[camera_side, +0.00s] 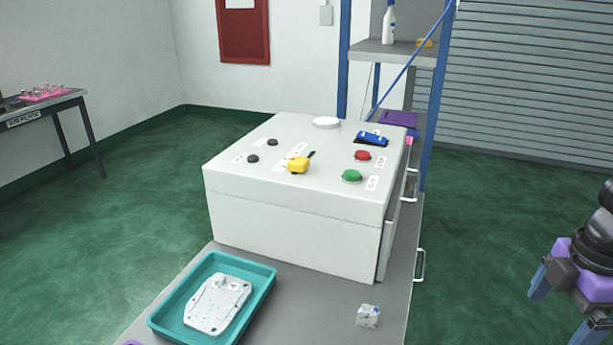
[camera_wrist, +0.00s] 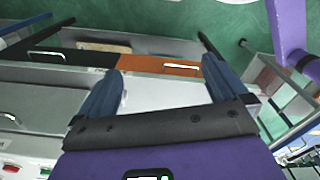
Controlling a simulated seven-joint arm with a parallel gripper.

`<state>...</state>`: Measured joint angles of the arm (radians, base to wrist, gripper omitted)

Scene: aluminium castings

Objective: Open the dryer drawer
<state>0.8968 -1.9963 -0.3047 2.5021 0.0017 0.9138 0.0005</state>
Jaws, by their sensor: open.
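The white box-shaped machine (camera_side: 290,225) stands on a grey bench, with red and green buttons on top. Bar handles (camera_side: 412,172) stick out along its right side, seen edge-on. I cannot tell from the pictures which handle is the dryer drawer's. In the wrist view there are a pale front with a bar handle (camera_wrist: 182,119), an orange front (camera_wrist: 158,64) and a black front (camera_wrist: 85,52), each with a handle. My gripper (camera_side: 560,308) is open and empty, to the right of the bench and apart from the handles. Its blue fingers (camera_wrist: 162,68) also show in the wrist view.
A teal tray (camera_side: 167,310) holding a pale casting (camera_side: 216,304) sits on the bench in front of the machine. A small metal block (camera_side: 368,316) lies near the bench's right edge. Another handle (camera_side: 420,265) sticks out below the bench top. Green floor between bench and gripper is clear.

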